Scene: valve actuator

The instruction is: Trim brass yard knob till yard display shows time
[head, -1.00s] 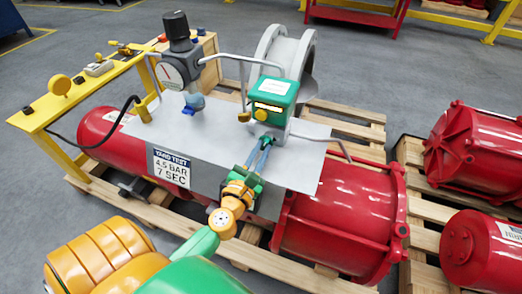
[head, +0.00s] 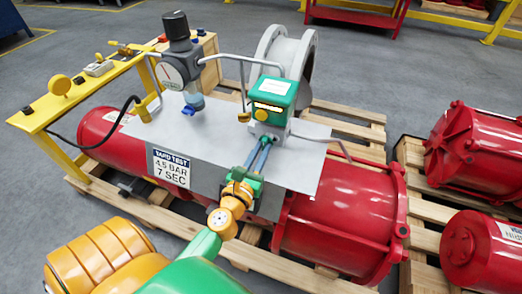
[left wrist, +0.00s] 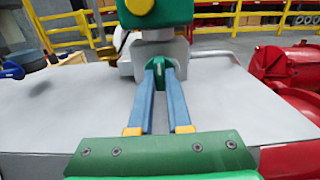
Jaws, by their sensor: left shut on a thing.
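A green box (head: 272,97) with a white label, a lit yellow display strip (head: 268,107) and a round brass-yellow knob (head: 261,115) stands on a grey plate. The display's text is too small to read. My left gripper (head: 265,143) comes in from the front, its blue fingers reaching just below the box. In the left wrist view its fingertips (left wrist: 159,66) close on a small green part (left wrist: 157,76) on the grey block under the box. The yellow knob (left wrist: 139,5) is above the fingers there, apart from them. My right gripper is not in view.
A sign (head: 171,167) reads yard test, 4.5 bar, 7 sec. A regulator with a dial gauge (head: 173,73) and black cap stands left of the box. A grey pipe arches between them. A yellow bench (head: 40,112) is at left; red cylinders (head: 480,150) lie at right.

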